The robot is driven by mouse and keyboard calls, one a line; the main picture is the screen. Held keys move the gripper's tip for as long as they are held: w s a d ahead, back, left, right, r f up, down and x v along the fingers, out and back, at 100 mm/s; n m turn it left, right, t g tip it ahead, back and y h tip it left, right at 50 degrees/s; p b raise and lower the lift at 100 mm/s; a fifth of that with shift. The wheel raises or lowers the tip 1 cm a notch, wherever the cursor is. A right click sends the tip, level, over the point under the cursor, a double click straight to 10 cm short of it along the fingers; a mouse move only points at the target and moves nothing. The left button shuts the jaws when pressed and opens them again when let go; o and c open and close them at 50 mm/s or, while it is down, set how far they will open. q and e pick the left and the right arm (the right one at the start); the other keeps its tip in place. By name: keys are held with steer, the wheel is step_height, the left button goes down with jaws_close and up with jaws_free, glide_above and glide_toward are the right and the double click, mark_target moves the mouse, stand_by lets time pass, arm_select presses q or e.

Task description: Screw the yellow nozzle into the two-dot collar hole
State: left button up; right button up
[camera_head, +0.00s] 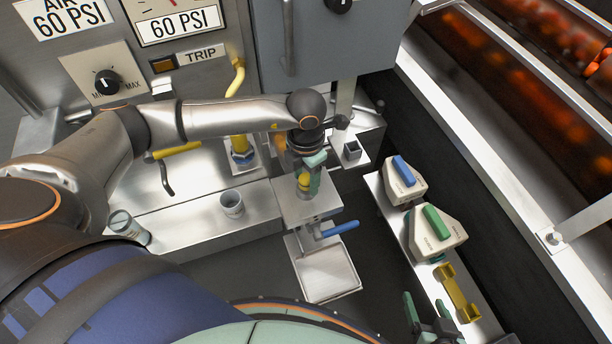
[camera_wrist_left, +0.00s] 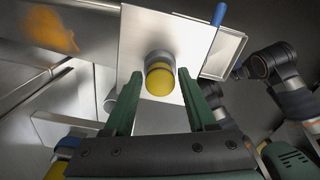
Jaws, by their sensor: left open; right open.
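The yellow nozzle (camera_head: 303,183) stands on a small metal plate (camera_head: 300,212) in the head view. In the left wrist view the yellow nozzle (camera_wrist_left: 160,83) shows its round end, with a grey ring around it against the plate. My left gripper (camera_head: 309,172) is above the plate. Its green fingers (camera_wrist_left: 160,76) are open, one on each side of the nozzle, with visible gaps. My right gripper (camera_head: 430,322) is open and empty at the bottom right edge of the head view. I cannot make out any dot marks on a collar.
A blue-handled lever (camera_head: 340,228) and a square tray (camera_head: 328,278) are below the plate. A grey cup (camera_head: 232,206) stands to the left. Blue-topped (camera_head: 402,172) and green-topped (camera_head: 436,224) devices and a yellow bracket (camera_head: 459,292) sit on the right shelf.

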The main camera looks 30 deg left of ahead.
arm_select(q)
steer(key=n, duration=0.6)
steer(key=c, duration=0.8)
steer(key=shift+o, duration=0.2)
steer(key=m, duration=1.2)
